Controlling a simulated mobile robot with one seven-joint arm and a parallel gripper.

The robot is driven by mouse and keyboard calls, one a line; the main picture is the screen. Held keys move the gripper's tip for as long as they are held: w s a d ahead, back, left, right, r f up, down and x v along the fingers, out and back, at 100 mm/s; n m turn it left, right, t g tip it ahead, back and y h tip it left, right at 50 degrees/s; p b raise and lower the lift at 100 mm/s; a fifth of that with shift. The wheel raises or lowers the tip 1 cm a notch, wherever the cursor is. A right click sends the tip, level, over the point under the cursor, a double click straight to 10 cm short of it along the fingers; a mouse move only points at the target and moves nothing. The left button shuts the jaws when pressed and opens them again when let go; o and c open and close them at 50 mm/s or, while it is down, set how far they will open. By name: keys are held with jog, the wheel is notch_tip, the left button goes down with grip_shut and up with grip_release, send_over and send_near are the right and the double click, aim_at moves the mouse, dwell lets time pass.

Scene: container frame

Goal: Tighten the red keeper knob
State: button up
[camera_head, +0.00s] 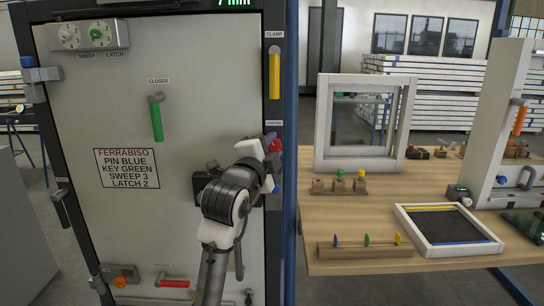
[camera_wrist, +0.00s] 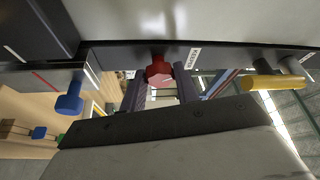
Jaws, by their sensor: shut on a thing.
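The red keeper knob (camera_wrist: 159,71) sits on the door frame's edge beside a small label in the wrist view. It also shows partly in the head view (camera_head: 275,145), at the right edge of the door (camera_head: 215,120). My gripper (camera_wrist: 159,84) has its two dark fingers on either side of the knob and is shut on it. In the head view my gripper (camera_head: 268,146) reaches the frame from the left and below, and hides part of the knob.
A yellow clamp handle (camera_head: 274,75) is above the knob on the same frame. A blue knob (camera_wrist: 70,98) is on the other side. A green handle (camera_head: 156,118) hangs on the door. The wooden table (camera_head: 340,215) at right carries a white window frame (camera_head: 320,125) and a tray (camera_head: 405,225).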

jog(key=m+g, duration=0.1)
jog(key=m, duration=0.4)
jog(key=shift+r+g+y+b, duration=0.1)
jog(key=shift+g+y+b, duration=0.25)
jog(key=shift+g+y, duration=0.05)
dwell(0.3)
jog(key=o, duration=1)
jog(key=b+v, duration=0.2)
jog(key=v, duration=1.2)
jog(key=shift+w+r, duration=0.1)
jog(key=shift+r, duration=0.05)
